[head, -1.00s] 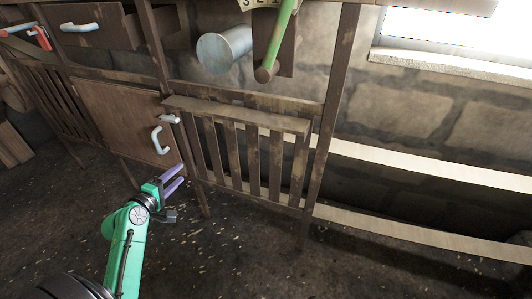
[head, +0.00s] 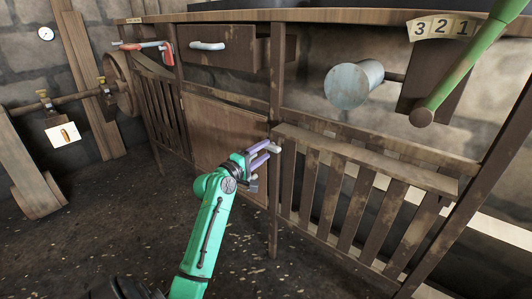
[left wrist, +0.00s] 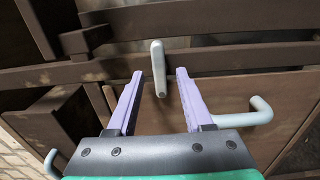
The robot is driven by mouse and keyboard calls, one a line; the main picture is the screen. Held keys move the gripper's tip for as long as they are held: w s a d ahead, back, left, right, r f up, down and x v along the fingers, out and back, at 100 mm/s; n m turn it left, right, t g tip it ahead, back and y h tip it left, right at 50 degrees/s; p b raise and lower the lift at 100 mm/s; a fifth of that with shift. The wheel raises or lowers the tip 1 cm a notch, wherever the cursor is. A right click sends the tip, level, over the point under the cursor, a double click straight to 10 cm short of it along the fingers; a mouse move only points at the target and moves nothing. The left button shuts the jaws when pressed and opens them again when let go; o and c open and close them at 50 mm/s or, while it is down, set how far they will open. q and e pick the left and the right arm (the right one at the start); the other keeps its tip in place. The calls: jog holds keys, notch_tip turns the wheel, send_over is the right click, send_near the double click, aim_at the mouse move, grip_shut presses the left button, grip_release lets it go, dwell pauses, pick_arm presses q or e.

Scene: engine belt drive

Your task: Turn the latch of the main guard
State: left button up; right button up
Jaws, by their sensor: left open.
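The latch is a small pale grey bar (left wrist: 158,68) on a wooden rail above the guard panel. In the left wrist view it stands between the two purple fingers of my left gripper (left wrist: 155,75), with a gap on each side. In the head view my left gripper (head: 268,149) is open at the upper right corner of the brown guard panel (head: 215,125), and a pale bit of the latch (head: 275,149) shows at its fingertips. The panel's grey handle (left wrist: 248,115) shows right of the fingers in the left wrist view. My right gripper is out of view.
A slatted wooden guard (head: 350,205) stands right of the panel. Above are a drawer with a grey handle (head: 207,46), a red-handled lever (head: 165,52), a grey cylinder (head: 350,85) and a green lever (head: 465,65). The floor in front is clear.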

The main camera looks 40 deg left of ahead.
pick_arm(q)
jog(key=shift+w, duration=0.7)
grip_shut()
